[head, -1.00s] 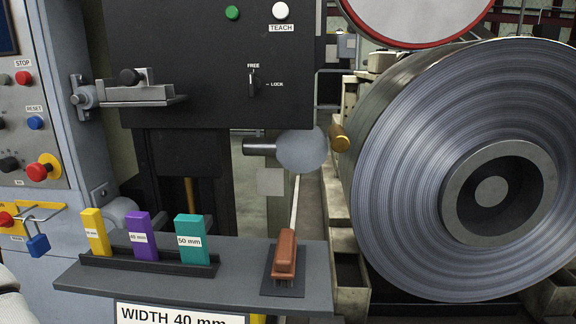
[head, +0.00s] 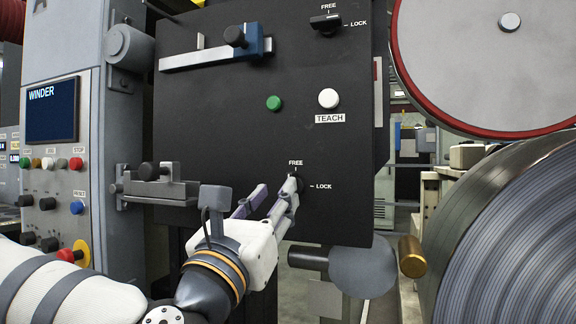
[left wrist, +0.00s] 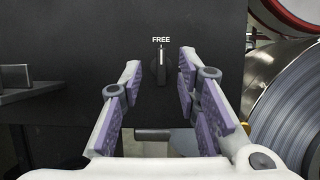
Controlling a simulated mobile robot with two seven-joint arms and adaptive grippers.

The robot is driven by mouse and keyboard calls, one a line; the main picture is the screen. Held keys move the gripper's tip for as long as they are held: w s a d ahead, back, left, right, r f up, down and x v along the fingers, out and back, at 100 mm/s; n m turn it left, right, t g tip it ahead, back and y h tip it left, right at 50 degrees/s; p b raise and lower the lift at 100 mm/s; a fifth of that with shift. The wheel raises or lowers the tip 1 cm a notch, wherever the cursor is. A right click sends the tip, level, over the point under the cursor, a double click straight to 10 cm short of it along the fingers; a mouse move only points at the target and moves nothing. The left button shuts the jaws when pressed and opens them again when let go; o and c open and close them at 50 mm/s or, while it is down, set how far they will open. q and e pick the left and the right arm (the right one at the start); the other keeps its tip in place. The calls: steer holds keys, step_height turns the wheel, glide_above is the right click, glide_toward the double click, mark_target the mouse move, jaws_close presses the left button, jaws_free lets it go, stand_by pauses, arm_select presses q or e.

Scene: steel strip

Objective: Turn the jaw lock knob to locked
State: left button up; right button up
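Two knobs marked FREE and LOCK are on the black panel (head: 220,130). The lower knob (head: 298,184) is partly hidden behind a finger of my left gripper (head: 277,189). In the left wrist view this dark knob (left wrist: 159,67) stands upright, its white line pointing up at FREE. The upper knob (head: 325,21) has its handle lying roughly level; I cannot tell its setting for sure. My left gripper also shows in the left wrist view (left wrist: 161,78), open and empty, its purple-padded fingers apart on either side of the lower knob's line. Contact is not visible. My right gripper is not in view.
A green button (head: 273,103) and white TEACH button (head: 328,98) sit above the lower knob. A metal bracket (head: 155,185) juts out at left. A dark rod with a grey disc (head: 362,270) is below right, near the large steel coil (head: 510,240).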

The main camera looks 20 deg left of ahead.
mark_target(300, 184)
arm_select(q)
steer(key=x, duration=0.6)
steer(key=shift+w+f+p, duration=0.3)
steer(key=shift+p, duration=0.05)
steer(key=shift+d, duration=0.1)
jaws_close()
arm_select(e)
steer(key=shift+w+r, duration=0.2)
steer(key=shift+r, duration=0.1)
